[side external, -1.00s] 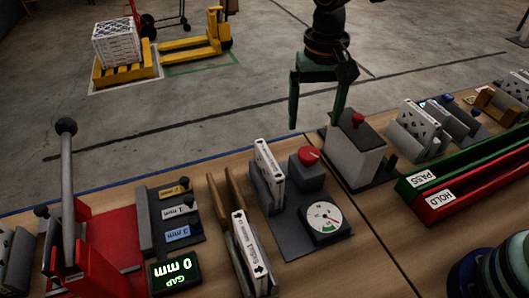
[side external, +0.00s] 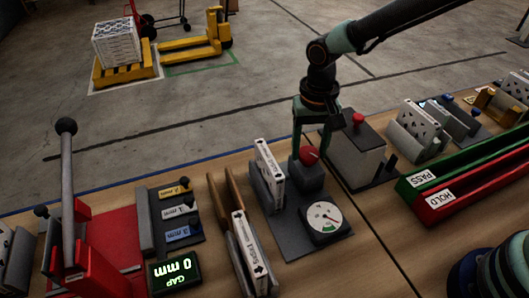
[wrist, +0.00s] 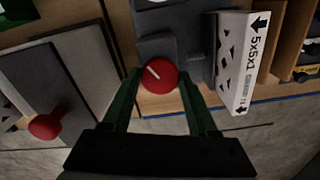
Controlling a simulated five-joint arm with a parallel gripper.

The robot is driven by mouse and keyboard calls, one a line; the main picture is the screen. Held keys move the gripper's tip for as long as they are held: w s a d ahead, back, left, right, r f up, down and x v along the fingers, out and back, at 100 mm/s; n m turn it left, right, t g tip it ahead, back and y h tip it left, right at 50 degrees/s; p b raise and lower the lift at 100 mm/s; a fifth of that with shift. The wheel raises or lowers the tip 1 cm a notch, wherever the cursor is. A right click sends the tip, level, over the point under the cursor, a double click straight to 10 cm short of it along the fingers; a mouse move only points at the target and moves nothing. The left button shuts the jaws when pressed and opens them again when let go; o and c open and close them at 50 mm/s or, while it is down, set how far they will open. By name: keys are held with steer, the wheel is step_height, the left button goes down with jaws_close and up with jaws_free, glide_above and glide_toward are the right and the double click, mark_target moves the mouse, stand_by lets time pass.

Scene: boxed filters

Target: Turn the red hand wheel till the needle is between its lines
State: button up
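The red hand wheel (side external: 309,156) sits on a dark block on a grey plate. My gripper (side external: 311,152) is lowered over it with one finger on each side. In the wrist view the wheel (wrist: 158,76) has a white mark pointing to the upper left and lies between the two green fingers (wrist: 160,80). The fingers look spread, with a small gap on the right; contact on the left is unclear. The round white gauge (side external: 324,217) stands in front of the wheel. Its needle points toward the lower right; its position against the lines is too small to read.
A boxed filter (side external: 269,165) stands in a holder just left of the wheel. A grey box with a red knob (side external: 357,150) stands to the right. Green and red trays (side external: 460,185) lie farther right. A red lever press (side external: 95,240) is at the left.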

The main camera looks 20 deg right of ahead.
steer(key=c, duration=0.7)
steer(key=m, duration=0.4)
steer(key=shift+m, duration=0.3)
steer(key=shift+r+m, duration=0.1)
steer(key=shift+m, duration=2.1)
steer(key=o, duration=1.4)
steer(key=shift+c, duration=0.2)
